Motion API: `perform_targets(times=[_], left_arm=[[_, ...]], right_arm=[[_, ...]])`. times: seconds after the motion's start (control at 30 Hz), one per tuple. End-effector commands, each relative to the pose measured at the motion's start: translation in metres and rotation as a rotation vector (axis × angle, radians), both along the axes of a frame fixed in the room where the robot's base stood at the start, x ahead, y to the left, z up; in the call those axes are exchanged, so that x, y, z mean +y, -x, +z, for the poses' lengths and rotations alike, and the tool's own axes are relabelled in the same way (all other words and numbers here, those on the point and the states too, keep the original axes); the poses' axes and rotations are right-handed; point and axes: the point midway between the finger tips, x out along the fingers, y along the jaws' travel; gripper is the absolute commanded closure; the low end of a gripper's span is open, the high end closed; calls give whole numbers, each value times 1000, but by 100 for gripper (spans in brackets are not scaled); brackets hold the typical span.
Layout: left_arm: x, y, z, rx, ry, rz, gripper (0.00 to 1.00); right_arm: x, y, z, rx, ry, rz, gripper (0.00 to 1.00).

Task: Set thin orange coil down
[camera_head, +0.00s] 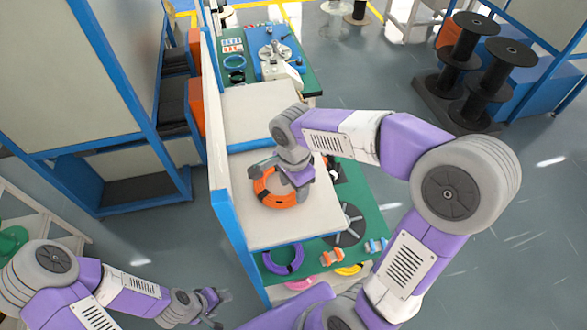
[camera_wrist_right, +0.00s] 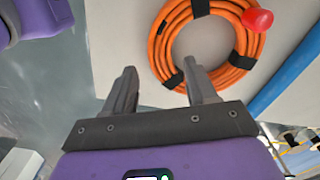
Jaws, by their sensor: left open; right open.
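The orange coil (camera_head: 264,192), bound with black bands, lies flat on the pale work surface (camera_head: 275,228). In the right wrist view the coil (camera_wrist_right: 160,46) fills the upper right. My right gripper (camera_head: 279,180) is over the coil's far side in the head view and hides part of it. In the wrist view its two fingers (camera_wrist_right: 158,82) are apart with nothing between them; the right finger overlaps the coil's near edge. I cannot tell whether it touches. My left gripper (camera_head: 213,306) is open and empty, low at the left, away from the bench.
A red knob-like thing (camera_wrist_right: 257,20) overlaps the coil's edge. A blue-edged panel (camera_head: 218,170) bounds the bench on the left. Black spools (camera_head: 468,50) stand at the back right.

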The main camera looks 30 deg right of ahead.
Motion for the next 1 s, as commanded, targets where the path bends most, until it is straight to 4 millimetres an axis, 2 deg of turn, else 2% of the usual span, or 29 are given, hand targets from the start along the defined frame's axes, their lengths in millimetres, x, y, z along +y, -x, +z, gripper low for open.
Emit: perform_targets(times=[0.03, 0.2, 0.4, 0.57, 1.0], left_arm=[[0, 0, 1, 0, 0, 0, 43], [0, 0, 2, 0, 0, 0, 43], [0, 0, 4, 0, 0, 0, 43], [0, 0, 4, 0, 0, 0, 43], [0, 0, 4, 0, 0, 0, 43]], right_arm=[[0, -2, 13, -8, -1, 0, 43], [0, -2, 50, -7, 0, 0, 43], [1, -1, 78, -3, 0, 1, 43], [1, -1, 87, -2, 0, 1, 43], [0, 0, 87, -1, 1, 1, 43]])
